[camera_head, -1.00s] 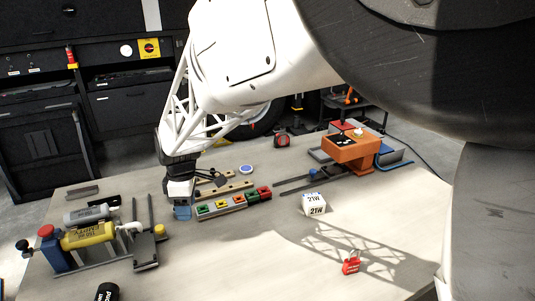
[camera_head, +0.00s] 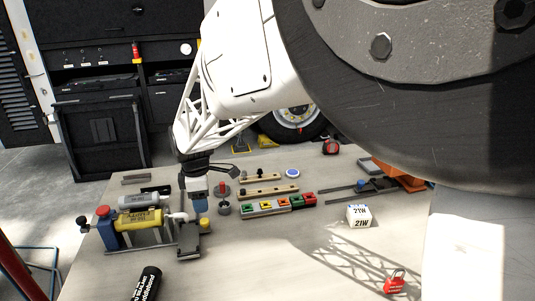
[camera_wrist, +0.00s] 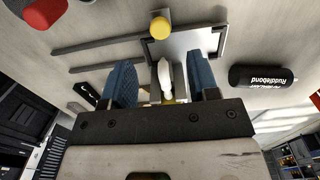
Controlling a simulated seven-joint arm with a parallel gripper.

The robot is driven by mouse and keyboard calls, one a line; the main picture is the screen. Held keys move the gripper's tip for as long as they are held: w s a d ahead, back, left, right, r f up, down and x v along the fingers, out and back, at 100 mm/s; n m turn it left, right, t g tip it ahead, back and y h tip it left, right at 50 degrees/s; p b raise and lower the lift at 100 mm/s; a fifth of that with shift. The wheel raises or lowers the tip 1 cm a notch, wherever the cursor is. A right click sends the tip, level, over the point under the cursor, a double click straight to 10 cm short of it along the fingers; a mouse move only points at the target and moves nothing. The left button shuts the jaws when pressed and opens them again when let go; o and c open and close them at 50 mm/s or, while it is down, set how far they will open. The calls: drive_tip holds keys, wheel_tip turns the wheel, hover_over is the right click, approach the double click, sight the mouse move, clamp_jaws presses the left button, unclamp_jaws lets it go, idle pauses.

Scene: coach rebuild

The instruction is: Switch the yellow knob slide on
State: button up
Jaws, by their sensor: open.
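The yellow knob (camera_head: 205,223) stands on a slide with a dark plate (camera_head: 188,247), right of the yellow cylinder (camera_head: 138,219). In the wrist view the yellow knob (camera_wrist: 160,27) is at the top centre, at the edge of the grey plate (camera_wrist: 205,42), with two dark rails (camera_wrist: 98,45) running left. My gripper (camera_head: 198,204) is over the slide area; its blue fingers partly hide the rails. In the wrist view my gripper (camera_wrist: 162,78) is open, with the knob beyond the fingertips. A white nozzle (camera_wrist: 165,77) appears between the fingers; contact cannot be told.
A row of coloured blocks (camera_head: 278,205) lies to the right, with red-topped and grey knobs (camera_head: 224,208) close to my gripper. A black bottle (camera_head: 147,284) lies in front; it also shows in the wrist view (camera_wrist: 262,77). The front middle of the table is clear.

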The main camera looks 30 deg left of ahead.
sight(204, 220)
drive_tip(key=shift+f, duration=3.75)
clamp_jaws()
